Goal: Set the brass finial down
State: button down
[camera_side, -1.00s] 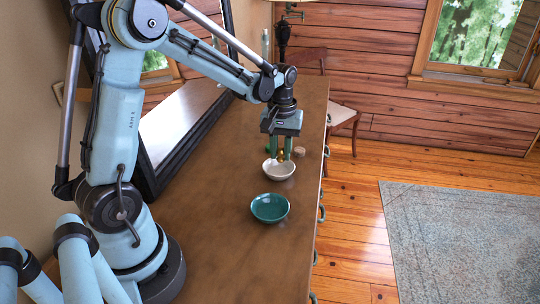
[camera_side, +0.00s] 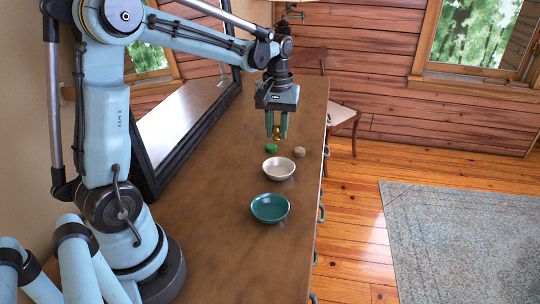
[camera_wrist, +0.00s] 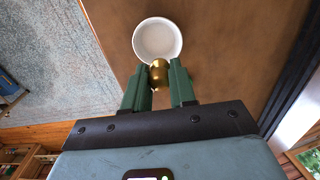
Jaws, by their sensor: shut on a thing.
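The brass finial (camera_side: 276,133) is held between the green fingers of my gripper (camera_side: 277,128). It also shows as a gold shape in the wrist view (camera_wrist: 158,72), between the fingertips of my gripper (camera_wrist: 158,76). My gripper is shut on it and holds it in the air above the dresser top (camera_side: 215,165). In the side view the finial appears just above and beyond the white bowl (camera_side: 279,160). In the wrist view the white bowl (camera_wrist: 157,24) lies beyond the fingertips and looks empty.
A teal bowl (camera_side: 270,208) stands nearer the camera than the white bowl. A small green item (camera_side: 271,148) and a small tan item (camera_side: 299,151) lie behind the white bowl. A dark-framed mirror (camera_side: 190,120) stands along the left. The dresser top left of the bowls is clear.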

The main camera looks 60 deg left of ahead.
jog(key=a, duration=0.5)
send_over(243, 149)
notch_tip(243, 149, down, 7)
jog(key=shift+f, duration=2.1)
jog(key=c, duration=0.9)
grip_release()
jog(key=shift+f, duration=0.1)
